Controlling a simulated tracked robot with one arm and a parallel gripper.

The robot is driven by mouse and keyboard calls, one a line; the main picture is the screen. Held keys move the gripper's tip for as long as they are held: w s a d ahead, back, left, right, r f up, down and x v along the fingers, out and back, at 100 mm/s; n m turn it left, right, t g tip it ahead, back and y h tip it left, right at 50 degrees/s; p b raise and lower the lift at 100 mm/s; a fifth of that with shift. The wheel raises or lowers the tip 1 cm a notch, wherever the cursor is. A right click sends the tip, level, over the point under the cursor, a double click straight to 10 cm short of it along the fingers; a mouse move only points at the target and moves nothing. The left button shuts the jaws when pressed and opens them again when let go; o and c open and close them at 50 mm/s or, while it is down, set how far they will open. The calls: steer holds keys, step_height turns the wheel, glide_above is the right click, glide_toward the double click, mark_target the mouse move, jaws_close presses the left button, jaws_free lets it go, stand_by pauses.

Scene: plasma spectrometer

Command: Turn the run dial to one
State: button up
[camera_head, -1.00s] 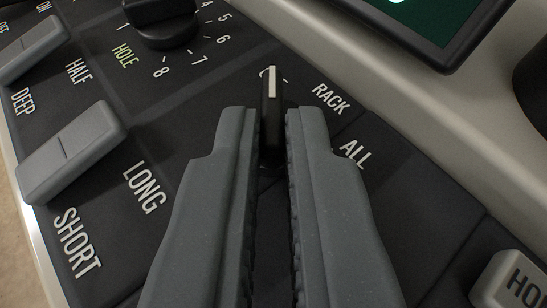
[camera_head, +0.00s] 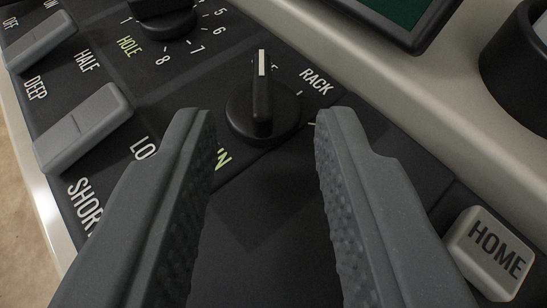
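The dial (camera_head: 263,112) is a black round knob with a raised grip bar and a white pointer line on its upper end. The pointer aims up in the picture, to the left of the word RACK. A green label ending in N, likely RUN, shows below left of it, partly covered by my left finger. Any mark right behind the pointer is hidden by the knob. My gripper (camera_head: 267,118) is open, with one finger left and one right of the dial.
Upper left is a second black dial (camera_head: 168,25), labelled HOLE with numbers around it. Grey rocker switches (camera_head: 84,127) sit at left. A HOME button (camera_head: 492,254) is at lower right. A screen (camera_head: 395,12) and a dark round part (camera_head: 520,60) stand beyond the panel.

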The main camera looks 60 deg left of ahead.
steer(key=b+v, duration=0.2)
steer(key=v, duration=1)
steer(key=shift+d, duration=0.1)
